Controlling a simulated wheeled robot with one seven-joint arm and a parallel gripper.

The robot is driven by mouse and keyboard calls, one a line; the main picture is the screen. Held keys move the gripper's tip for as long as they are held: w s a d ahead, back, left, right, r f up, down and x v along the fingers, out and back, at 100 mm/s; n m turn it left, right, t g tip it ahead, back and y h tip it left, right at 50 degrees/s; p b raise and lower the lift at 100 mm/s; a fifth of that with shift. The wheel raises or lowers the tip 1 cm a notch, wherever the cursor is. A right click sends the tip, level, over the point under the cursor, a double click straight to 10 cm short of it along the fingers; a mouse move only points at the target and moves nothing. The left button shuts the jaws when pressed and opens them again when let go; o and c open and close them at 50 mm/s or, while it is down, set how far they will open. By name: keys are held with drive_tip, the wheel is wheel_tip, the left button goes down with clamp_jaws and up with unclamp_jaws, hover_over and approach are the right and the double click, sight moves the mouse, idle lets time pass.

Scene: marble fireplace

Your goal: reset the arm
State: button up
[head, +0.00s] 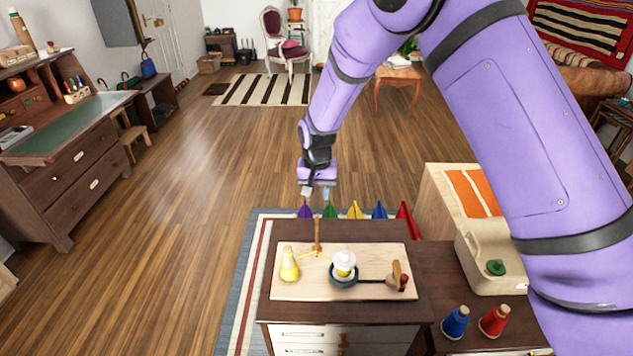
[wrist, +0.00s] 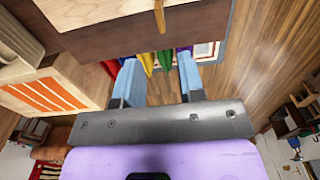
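My purple arm reaches down from the upper right of the head view. My gripper (head: 316,193) hangs in the air beyond the far edge of the dark wooden cabinet (head: 345,228), above the coloured pointed items. In the wrist view my gripper (wrist: 159,66) shows two blue fingers with a clear gap between them. Nothing is held between the fingers. The coloured items seen through the gap lie beyond the fingertips.
Open floor (head: 200,180) lies left.

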drive_tip(key=s+d+r+t, duration=0.1)
drive_tip(key=s+d+r, duration=0.4)
drive_tip(key=r, duration=0.4)
drive_tip(key=s+d+r+t+y, duration=0.1)
drive_tip(key=s+d+r, duration=0.1)
drive_tip(key=d+r, duration=0.6)
drive_tip(key=s+d+r, duration=0.4)
drive_tip(key=r, duration=0.6)
drive_tip(key=s+d+r+t, duration=0.1)
drive_tip(key=s+d, duration=0.3)
drive_tip(key=s, duration=0.4)
drive_tip(key=s+d+r+t, duration=0.1)
drive_tip(key=s+d+r, duration=0.3)
drive_tip(key=s, duration=0.3)
drive_tip(key=s+d+r+t+h, duration=0.1)
drive_tip(key=s+d, duration=0.3)
drive_tip(key=s, duration=0.4)
drive_tip(key=shift+s+r+n, duration=0.3)
drive_tip(key=shift+s+r, duration=0.05)
drive_tip(key=shift+r, duration=0.3)
